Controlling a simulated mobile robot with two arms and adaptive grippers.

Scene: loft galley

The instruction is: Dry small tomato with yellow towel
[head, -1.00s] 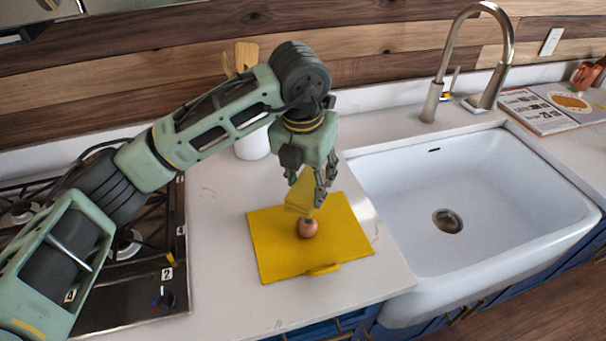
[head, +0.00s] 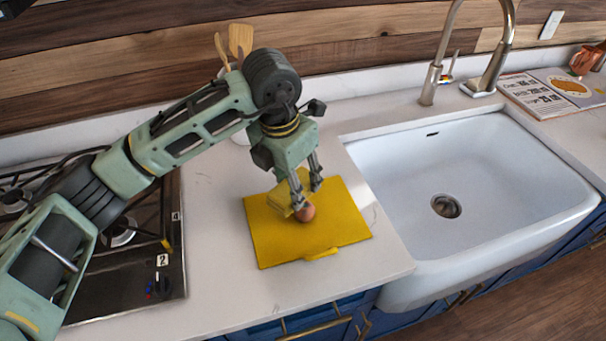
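A small reddish-brown tomato (head: 306,213) rests on a flat yellow board or mat (head: 343,226) on the counter, left of the sink. My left gripper (head: 306,191) points down just above and behind the tomato. Its fingers appear closed on a folded yellow towel (head: 283,201), which hangs low at the tomato's left and back side. The towel seems to touch the tomato, but its exact contact is partly hidden by the finger. My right gripper is out of view.
A white sink (head: 480,190) with a tall faucet (head: 434,80) is to the right. A gas stove (head: 135,270) is to the left. Wooden utensils (head: 240,40) stand behind my arm. An open book (head: 552,92) lies at the back right. Counter in front of the board is clear.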

